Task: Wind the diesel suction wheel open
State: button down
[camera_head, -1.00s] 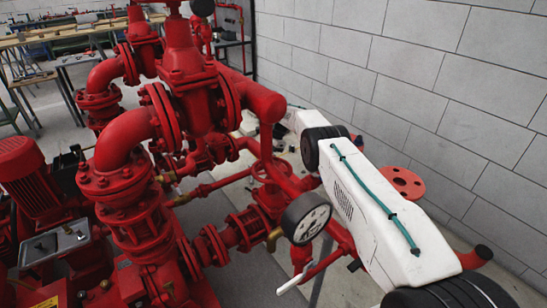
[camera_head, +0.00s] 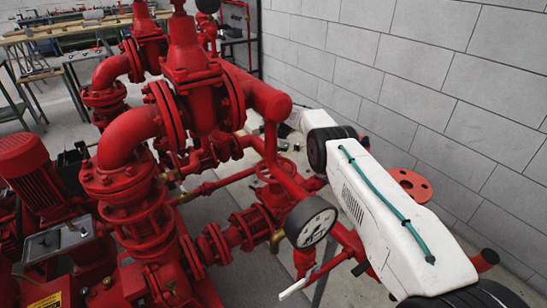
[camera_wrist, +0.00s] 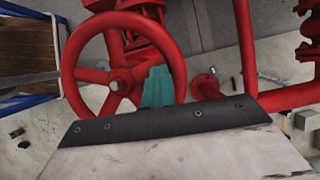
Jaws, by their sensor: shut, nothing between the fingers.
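A red handwheel (camera_wrist: 78,76) with spokes and a grey centre nut fills the left half of the wrist view. My gripper (camera_wrist: 158,88) shows as teal fingers, shut and empty, in the gap between the wheel's hub and its right rim. I cannot tell whether the fingertips are in front of the wheel or reach through it, or whether they touch a spoke. My own wrist plate covers the bottom of that view and hides the wheel's lower rim. In the head view, my white arm reaches away along the wall, and the gripper cannot be made out.
Red pump pipework (camera_head: 125,140) crowds the left and middle of the head view. A round pressure gauge (camera_head: 311,222) stands close to my arm. A grey block wall (camera_head: 430,80) rises to the right. In the wrist view, a vertical red pipe (camera_wrist: 245,45) runs right of the wheel.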

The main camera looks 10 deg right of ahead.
jog(key=shift+a+f, duration=0.1)
jog(key=shift+a, duration=0.15)
dwell(2.0)
